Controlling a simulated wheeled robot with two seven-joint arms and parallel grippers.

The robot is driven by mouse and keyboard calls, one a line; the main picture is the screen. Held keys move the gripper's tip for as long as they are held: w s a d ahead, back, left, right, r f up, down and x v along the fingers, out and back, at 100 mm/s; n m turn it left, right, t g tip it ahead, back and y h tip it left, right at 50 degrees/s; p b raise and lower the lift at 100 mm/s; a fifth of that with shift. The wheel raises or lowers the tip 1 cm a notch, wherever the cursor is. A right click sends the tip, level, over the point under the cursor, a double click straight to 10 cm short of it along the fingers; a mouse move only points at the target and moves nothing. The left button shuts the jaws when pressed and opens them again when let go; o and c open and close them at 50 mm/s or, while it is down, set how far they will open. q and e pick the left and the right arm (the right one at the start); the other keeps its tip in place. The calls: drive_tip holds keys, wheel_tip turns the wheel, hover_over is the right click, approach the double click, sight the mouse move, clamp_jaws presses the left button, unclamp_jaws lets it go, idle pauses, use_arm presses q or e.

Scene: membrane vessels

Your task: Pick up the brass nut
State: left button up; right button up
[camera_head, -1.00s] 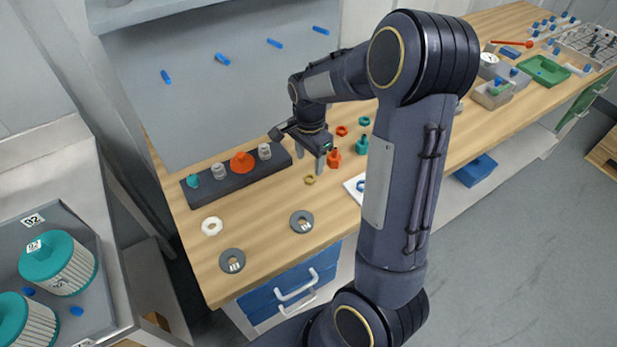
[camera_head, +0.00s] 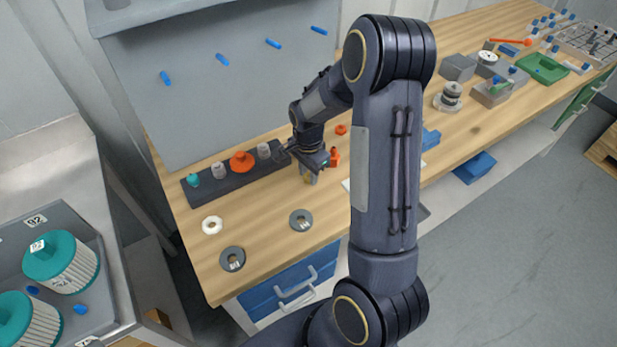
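The brass nut (camera_head: 310,180) lies on the wooden workbench (camera_head: 265,215), right of the dark rack and behind the grey discs. Only a small brass-coloured patch of it shows under my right gripper. My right gripper (camera_head: 311,175) points down at the nut, with its fingertips low at the bench top. The fingers are small and partly hidden, so I cannot tell whether they are closed on the nut. My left gripper is not in view.
A dark rack (camera_head: 225,188) holding teal, grey and orange fittings stands left of the gripper. An orange fitting (camera_head: 334,158) is close behind it. A white ring (camera_head: 212,225) and two grey discs (camera_head: 301,220) lie in front. My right arm hides part of the bench.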

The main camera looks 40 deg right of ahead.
drive_tip(key=c, duration=0.3)
drive_tip(key=shift+c, duration=0.3)
